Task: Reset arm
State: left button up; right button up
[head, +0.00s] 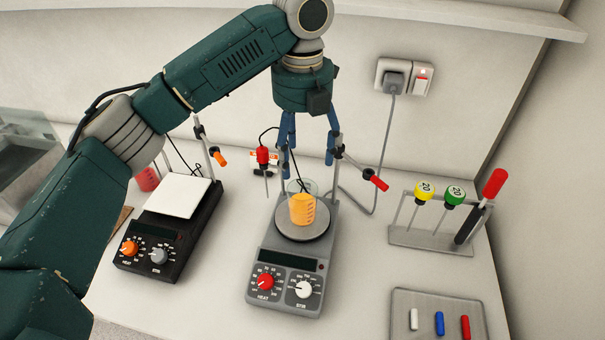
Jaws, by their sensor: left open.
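My left arm comes in from the left and arches over the bench. My left gripper (309,140) points down behind the grey hotplate stirrer (290,262), its blue fingers apart. A glass beaker (302,207) with orange liquid stands on the round plate of that stirrer, in front of and below the fingers. I see nothing held between the fingers. A red-topped probe (263,157) on a cable hangs beside the fingers, and it is unclear whether they touch the stand there. My right gripper is not in view.
A black hotplate (165,235) with a white square top stands at left. Support rods with red and orange knobs rise behind both hotplates. A rack (432,238) with yellow, green and red-handled tools stands at right. A tray (400,325) holds small coloured bars. A plugged cable hangs from the wall socket (403,78).

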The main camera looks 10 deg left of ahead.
pick_arm(q)
jog(key=shift+r, duration=0.55)
